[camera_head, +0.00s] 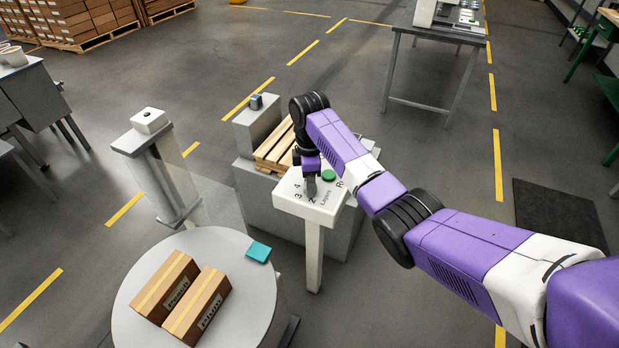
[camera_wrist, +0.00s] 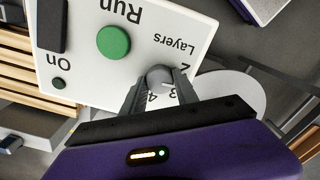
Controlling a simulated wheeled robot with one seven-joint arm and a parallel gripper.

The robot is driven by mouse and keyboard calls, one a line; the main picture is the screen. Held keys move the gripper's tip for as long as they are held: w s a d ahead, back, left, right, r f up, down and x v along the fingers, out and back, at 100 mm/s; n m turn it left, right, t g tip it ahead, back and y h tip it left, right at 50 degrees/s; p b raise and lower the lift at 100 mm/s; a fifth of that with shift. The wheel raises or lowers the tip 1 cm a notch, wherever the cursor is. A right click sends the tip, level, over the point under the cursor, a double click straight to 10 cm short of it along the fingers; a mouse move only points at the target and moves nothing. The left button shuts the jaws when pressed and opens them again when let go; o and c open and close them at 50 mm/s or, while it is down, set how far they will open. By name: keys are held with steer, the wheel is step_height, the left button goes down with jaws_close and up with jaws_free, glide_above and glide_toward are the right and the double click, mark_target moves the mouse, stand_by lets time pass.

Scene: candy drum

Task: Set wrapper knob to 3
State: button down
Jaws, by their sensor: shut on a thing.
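The wrapper's white control panel (camera_head: 322,207) stands on a post in the middle of the head view, marked "Layers", "Run" and the numbers 2, 3 and 4. In the wrist view the panel (camera_wrist: 75,65) is seen upside down. The grey round Layers knob (camera_wrist: 160,77) sits there, with the 2, 3 and 4 marks around it. My gripper (camera_wrist: 160,86) is shut on the knob, one finger on each side. In the head view my gripper (camera_head: 310,184) comes down onto the panel and mostly hides the knob. I cannot tell clearly which number the knob points to.
The green Run button (camera_wrist: 113,42) is close beside the knob, with a black part (camera_wrist: 52,25) and an "On" light farther off. A round turntable (camera_head: 255,300) holds two cartons (camera_head: 198,307) and a teal block (camera_head: 258,252). A wooden pallet (camera_head: 274,146) lies behind the panel.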

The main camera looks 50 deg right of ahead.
steer(key=m+p, duration=0.2)
steer(key=m, duration=0.1)
steer(key=shift+r+m, duration=0.15)
steer(key=shift+m, duration=0.15)
steer(key=shift+m+p, duration=0.5)
steer(key=shift+m, duration=1)
steer(key=c, duration=0.9)
jaws_free()
steer(key=shift+c, duration=0.2)
steer(key=shift+r+b, duration=0.5)
steer(key=shift+r, duration=3.3)
